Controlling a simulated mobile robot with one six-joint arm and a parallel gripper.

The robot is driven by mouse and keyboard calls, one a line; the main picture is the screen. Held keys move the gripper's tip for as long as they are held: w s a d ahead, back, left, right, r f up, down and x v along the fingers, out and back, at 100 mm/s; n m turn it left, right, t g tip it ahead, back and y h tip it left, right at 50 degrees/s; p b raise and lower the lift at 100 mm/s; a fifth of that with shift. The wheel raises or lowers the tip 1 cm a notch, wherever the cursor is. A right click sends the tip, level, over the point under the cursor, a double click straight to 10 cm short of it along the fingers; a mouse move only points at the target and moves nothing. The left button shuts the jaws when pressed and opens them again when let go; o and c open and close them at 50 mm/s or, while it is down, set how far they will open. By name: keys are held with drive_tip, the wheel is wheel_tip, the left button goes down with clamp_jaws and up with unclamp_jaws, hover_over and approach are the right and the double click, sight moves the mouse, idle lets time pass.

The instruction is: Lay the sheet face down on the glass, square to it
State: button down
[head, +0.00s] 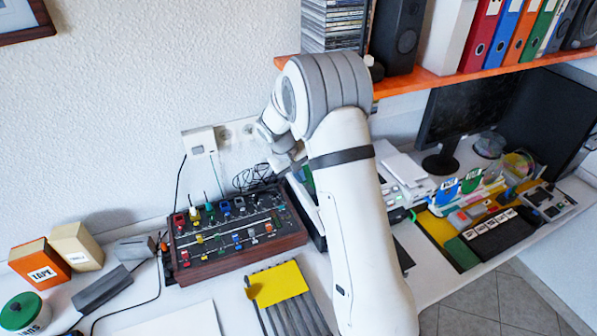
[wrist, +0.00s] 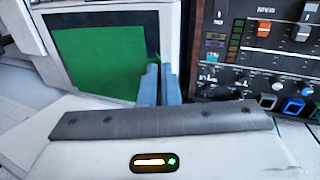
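The green sheet (wrist: 95,62) shows in the wrist view over the dark glass (wrist: 100,20) of a flat, pale-framed device. It sits slightly turned to the glass edges, with dark strips showing above and to its right. I cannot tell if it touches the glass. My gripper (wrist: 159,72) has its two blue-grey fingers close together at the sheet's right edge, with a bit of green at their tips. In the head view a small patch of green (head: 307,180) shows beside my arm; my arm hides most of the glass.
A mixer with knobs (head: 235,235) stands close to the left of my arm, and shows at right in the wrist view. An orange shelf (head: 420,82) with discs and binders hangs above. A yellow-and-grey striped item (head: 283,290) lies in front. A monitor (head: 470,110) stands right.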

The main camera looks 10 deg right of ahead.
drive_tip(key=shift+f+b, duration=1.4)
drive_tip(key=shift+f, duration=1.9)
drive_tip(key=shift+f+b, duration=0.5)
drive_tip(key=shift+b, duration=0.05)
drive_tip(key=c, duration=1.6)
unclamp_jaws()
drive_tip(key=s+r+b, duration=0.1)
drive_tip(key=s+r, duration=0.3)
drive_tip(key=r, duration=0.3)
drive_tip(key=s+r, duration=0.4)
drive_tip(key=r, duration=0.3)
drive_tip(key=s+r+m+y, duration=0.1)
drive_tip(key=s+r, duration=0.1)
drive_tip(key=s, duration=0.6)
drive_tip(key=s+r+m+t+y, duration=0.1)
drive_tip(key=s+r, duration=0.1)
drive_tip(key=s, duration=0.7)
drive_tip(key=s+r+m+t+y, duration=0.1)
drive_tip(key=s, duration=0.7)
drive_tip(key=shift+s+r+y, duration=0.25)
drive_tip(key=shift+r+y, duration=0.15)
